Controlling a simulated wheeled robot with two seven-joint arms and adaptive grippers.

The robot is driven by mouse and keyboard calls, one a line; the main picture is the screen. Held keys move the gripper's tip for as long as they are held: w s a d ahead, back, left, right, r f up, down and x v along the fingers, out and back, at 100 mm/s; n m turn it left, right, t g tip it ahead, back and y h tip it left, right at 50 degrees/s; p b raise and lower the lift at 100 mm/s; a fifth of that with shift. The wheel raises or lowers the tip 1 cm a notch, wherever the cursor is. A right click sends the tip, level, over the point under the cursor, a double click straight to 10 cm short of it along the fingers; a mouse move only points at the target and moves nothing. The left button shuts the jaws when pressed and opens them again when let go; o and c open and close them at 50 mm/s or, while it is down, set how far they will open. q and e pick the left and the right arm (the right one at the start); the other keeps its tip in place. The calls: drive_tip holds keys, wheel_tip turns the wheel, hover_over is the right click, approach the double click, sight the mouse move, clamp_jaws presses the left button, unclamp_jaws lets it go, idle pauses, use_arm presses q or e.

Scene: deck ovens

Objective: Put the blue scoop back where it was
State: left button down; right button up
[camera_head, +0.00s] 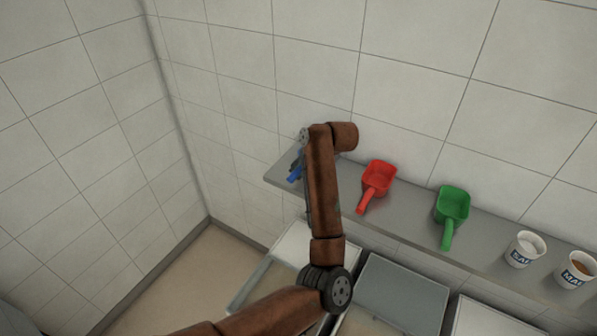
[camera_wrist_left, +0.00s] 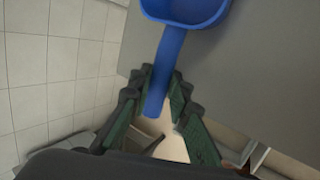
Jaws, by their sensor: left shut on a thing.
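The blue scoop (camera_wrist_left: 168,62) is at the top of the left wrist view, its handle pointing down between my fingers. My left gripper (camera_wrist_left: 158,98) is shut on that handle. In the head view only a small blue part of the scoop (camera_head: 294,177) shows at the left end of the grey shelf (camera_head: 400,213); my left arm hides the rest. My left gripper (camera_head: 299,163) is there too, mostly behind the arm. Whether the scoop rests on the shelf or hangs just above it I cannot tell. My right gripper is not in view.
A red scoop (camera_head: 378,180) and a green scoop (camera_head: 453,206) lie on the shelf to the right. Two labelled cups, one with white contents (camera_head: 525,249) and one with brown (camera_head: 576,270), stand farther right. Grey-lidded bins (camera_head: 392,298) are below. Tiled walls close in behind and left.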

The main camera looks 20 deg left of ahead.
use_arm(q)
drive_tip(key=c, duration=1.8)
unclamp_jaws()
drive_tip(key=shift+f, duration=0.1)
drive_tip(key=v, duration=1.2)
